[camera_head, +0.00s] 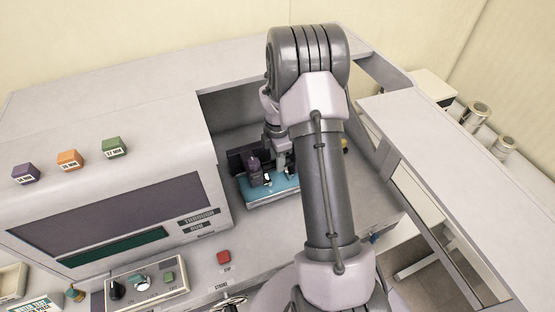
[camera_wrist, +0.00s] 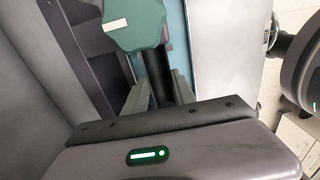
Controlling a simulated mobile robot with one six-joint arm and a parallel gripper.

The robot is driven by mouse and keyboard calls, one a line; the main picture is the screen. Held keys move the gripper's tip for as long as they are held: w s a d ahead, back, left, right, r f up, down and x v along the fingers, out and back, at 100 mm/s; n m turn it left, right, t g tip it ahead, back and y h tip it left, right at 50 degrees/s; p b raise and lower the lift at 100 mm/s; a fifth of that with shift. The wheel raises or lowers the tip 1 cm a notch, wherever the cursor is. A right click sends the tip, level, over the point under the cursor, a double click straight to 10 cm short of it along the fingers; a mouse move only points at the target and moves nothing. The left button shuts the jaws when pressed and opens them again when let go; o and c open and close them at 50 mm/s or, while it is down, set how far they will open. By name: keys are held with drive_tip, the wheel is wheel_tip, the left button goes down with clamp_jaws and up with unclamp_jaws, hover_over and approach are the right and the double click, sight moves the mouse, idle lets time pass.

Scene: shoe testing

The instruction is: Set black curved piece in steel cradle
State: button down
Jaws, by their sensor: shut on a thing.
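In the wrist view my gripper (camera_wrist: 160,90) has its two grey-green fingers on either side of a dark, rounded black piece (camera_wrist: 157,70). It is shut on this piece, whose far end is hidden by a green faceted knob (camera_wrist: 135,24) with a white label. In the head view my gripper is small and partly hidden by my own arm, over a light blue plate (camera_head: 262,198) inside the machine's recess. A dark purple part (camera_head: 254,172) stands on the plate beside it. I cannot make out a steel cradle clearly in either view.
The machine housing (camera_head: 110,200) rises left of the recess, with purple, orange and green blocks on top. A red stop button (camera_head: 223,257) and a control box (camera_head: 147,285) are in front. Metal cylinders (camera_head: 475,115) stand at the far right. The deck right of the plate is largely behind my arm.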

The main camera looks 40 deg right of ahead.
drive_tip(key=shift+f+b, duration=1.35)
drive_tip(key=shift+f, duration=0.3)
drive_tip(key=c, duration=0.9)
unclamp_jaws()
drive_tip(key=shift+c, duration=0.2)
wheel_tip(320, 180, up, 18)
drive_tip(key=shift+w+f, duration=0.15)
drive_tip(key=shift+f, duration=0.1)
